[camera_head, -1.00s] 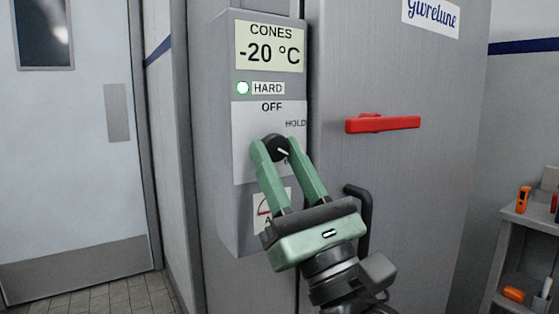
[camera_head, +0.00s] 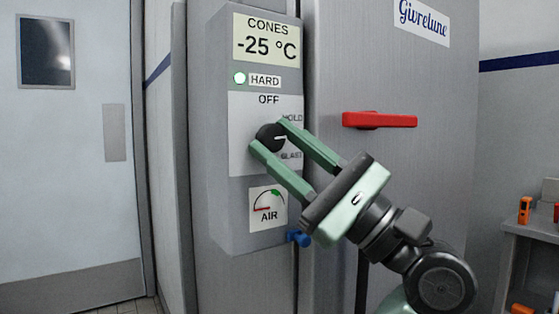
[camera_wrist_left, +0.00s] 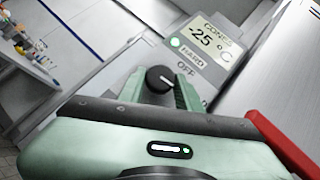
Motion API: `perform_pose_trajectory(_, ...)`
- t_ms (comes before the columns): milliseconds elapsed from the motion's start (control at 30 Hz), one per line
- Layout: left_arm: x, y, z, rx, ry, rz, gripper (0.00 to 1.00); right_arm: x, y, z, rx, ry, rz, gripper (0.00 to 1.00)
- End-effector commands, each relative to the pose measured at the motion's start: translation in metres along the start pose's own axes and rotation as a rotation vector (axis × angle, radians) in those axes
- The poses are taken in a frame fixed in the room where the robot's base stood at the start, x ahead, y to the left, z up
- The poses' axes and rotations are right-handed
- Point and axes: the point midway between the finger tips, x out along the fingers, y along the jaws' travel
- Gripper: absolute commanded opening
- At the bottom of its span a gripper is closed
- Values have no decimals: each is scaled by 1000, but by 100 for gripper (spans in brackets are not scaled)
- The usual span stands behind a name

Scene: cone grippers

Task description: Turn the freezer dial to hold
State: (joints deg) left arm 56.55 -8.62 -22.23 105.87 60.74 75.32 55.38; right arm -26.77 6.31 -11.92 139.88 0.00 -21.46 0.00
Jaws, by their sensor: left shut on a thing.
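The black freezer dial (camera_head: 267,139) sits on the control box's pale panel (camera_head: 240,160); it also shows in the left wrist view (camera_wrist_left: 158,80). Its white pointer mark points right, between the HOLD label (camera_head: 292,118) above and the BLAST label (camera_head: 291,156) below. My left gripper (camera_head: 268,134) has its green fingers shut on the dial, one on each side; the fingers (camera_wrist_left: 158,86) also flank it in the wrist view. My right gripper is not in view.
The display (camera_head: 266,43) reads CONES -25 °C, and a light beside HARD (camera_head: 239,78) is lit. An AIR gauge (camera_head: 268,205) and a blue valve (camera_head: 299,238) lie below the dial. A red handle (camera_head: 380,120) juts from the freezer door. A shelf (camera_head: 532,232) stands right.

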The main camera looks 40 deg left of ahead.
Motion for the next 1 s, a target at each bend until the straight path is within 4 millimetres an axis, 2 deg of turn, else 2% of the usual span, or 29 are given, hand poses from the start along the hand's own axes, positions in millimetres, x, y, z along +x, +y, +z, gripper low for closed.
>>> perform_pose_trajectory(167,0,-3,1,-108,2,111,0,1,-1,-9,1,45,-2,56)
perform_pose_trajectory(600,1,-5,1,-278,1,281,0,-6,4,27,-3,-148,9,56)
perform_pose_trajectory(1000,1,-5,0,-308,3,311,0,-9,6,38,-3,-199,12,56)
